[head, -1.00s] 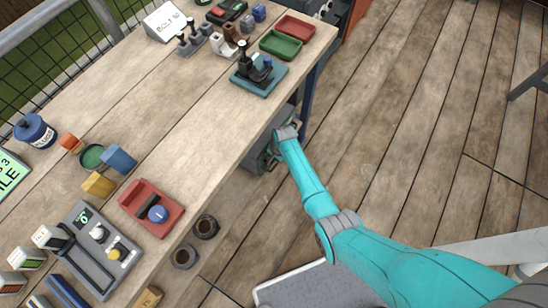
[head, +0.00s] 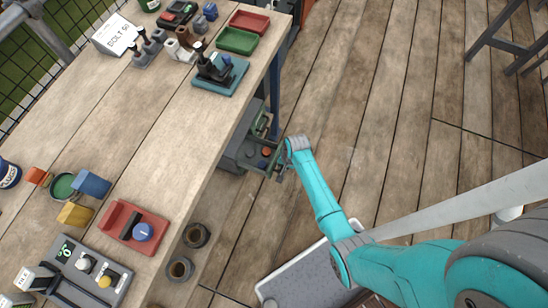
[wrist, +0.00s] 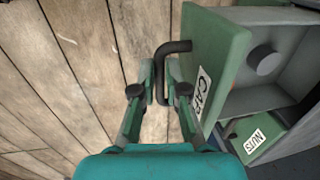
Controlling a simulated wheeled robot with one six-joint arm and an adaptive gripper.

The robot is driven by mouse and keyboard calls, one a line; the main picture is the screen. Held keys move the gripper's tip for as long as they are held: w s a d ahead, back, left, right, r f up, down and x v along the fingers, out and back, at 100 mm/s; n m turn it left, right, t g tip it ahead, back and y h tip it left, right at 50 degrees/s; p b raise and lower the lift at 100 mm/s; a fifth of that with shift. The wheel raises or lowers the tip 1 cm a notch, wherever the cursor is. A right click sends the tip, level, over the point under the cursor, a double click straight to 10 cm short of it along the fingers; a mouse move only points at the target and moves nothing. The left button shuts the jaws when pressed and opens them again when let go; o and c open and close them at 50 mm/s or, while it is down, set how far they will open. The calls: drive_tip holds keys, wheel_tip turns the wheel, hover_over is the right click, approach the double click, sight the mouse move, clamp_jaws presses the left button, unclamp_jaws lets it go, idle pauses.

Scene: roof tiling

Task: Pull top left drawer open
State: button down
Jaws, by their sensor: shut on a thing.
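A green drawer front (wrist: 212,62) with a white label reading "CAP" stands out from its cabinet in the wrist view. Its grey inside (wrist: 262,97) shows, with a round grey piece in it. My gripper (wrist: 159,90) is shut around the black bar handle (wrist: 160,68) of this drawer. In the head view the pulled-out drawer (head: 268,138) juts from under the bench, with small items inside, one reddish. My gripper (head: 282,170) is at its front there, partly hidden by my wrist.
A second green drawer front (wrist: 258,135) labelled "NUTS" is beside it. The wooden bench (head: 165,130) above holds trays, a red holder (head: 133,227) and small parts. Two dark rings (head: 188,252) are by the bench edge.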

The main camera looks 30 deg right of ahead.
drive_tip(key=c, duration=1.5)
unclamp_jaws()
drive_tip(key=r, duration=0.4)
drive_tip(key=s+d+r, duration=0.1)
drive_tip(key=r, duration=0.6)
drive_tip(key=shift+s+d+r, duration=0.15)
drive_tip(key=shift+s+r, duration=0.25)
